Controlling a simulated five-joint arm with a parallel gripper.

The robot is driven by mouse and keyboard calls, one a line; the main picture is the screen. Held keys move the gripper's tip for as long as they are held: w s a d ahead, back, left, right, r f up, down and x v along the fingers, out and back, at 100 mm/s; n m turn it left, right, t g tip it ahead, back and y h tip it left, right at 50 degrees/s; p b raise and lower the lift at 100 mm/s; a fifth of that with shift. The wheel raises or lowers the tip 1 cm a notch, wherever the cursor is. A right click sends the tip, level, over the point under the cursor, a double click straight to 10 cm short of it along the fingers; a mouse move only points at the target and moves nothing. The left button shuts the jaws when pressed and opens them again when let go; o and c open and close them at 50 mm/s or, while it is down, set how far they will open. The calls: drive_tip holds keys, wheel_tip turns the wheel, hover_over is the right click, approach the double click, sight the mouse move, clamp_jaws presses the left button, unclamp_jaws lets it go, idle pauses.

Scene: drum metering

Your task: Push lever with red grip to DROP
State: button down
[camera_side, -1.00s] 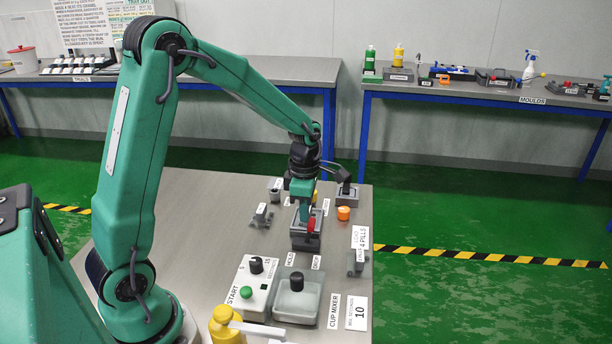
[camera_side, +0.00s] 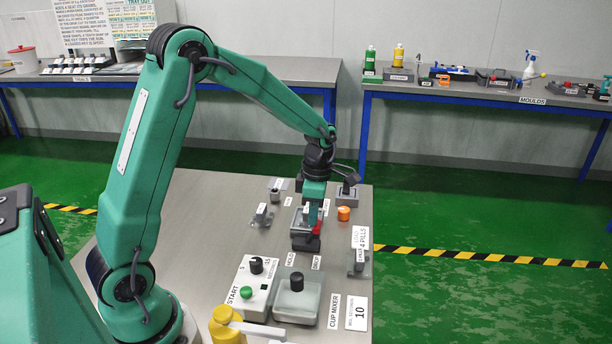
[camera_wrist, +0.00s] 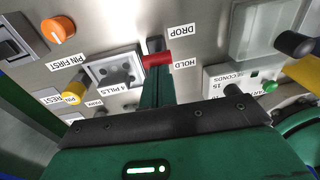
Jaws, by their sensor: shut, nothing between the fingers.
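The lever's red grip (camera_side: 318,227) shows just right of my gripper's fingertips in the side view. In the wrist view the red grip (camera_wrist: 158,59) points towards the labels, its end nearest the HOLD label (camera_wrist: 185,65). The DROP label (camera_wrist: 182,30) lies beyond it. My gripper (camera_side: 309,224) is shut and empty, pointing down beside the grip. In the wrist view my gripper's green finger (camera_wrist: 155,88) reaches up to the grip; they look touching, but I cannot be sure. The grey drum unit (camera_side: 304,243) is partly hidden behind my fingers.
An orange knob (camera_side: 343,213) stands to the right at the back. The START box (camera_side: 252,285) and cup mixer (camera_side: 297,302) sit in front. A pill dispenser (camera_side: 358,264) is at the right edge.

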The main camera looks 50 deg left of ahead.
drive_tip(key=shift+w+d+f, duration=0.2)
drive_tip(key=shift+d, duration=0.15)
drive_tip(key=shift+s+a, duration=0.5)
drive_tip(key=shift+s, duration=0.05)
drive_tip(key=shift+s+a+r, duration=0.3)
drive_tip(key=shift+a+r, duration=0.1)
drive_tip(key=shift+r, duration=0.3)
wheel_tip(320, 180, up, 12)
drive_tip(key=shift+w+d+f, duration=0.15)
drive_tip(key=shift+d, duration=0.05)
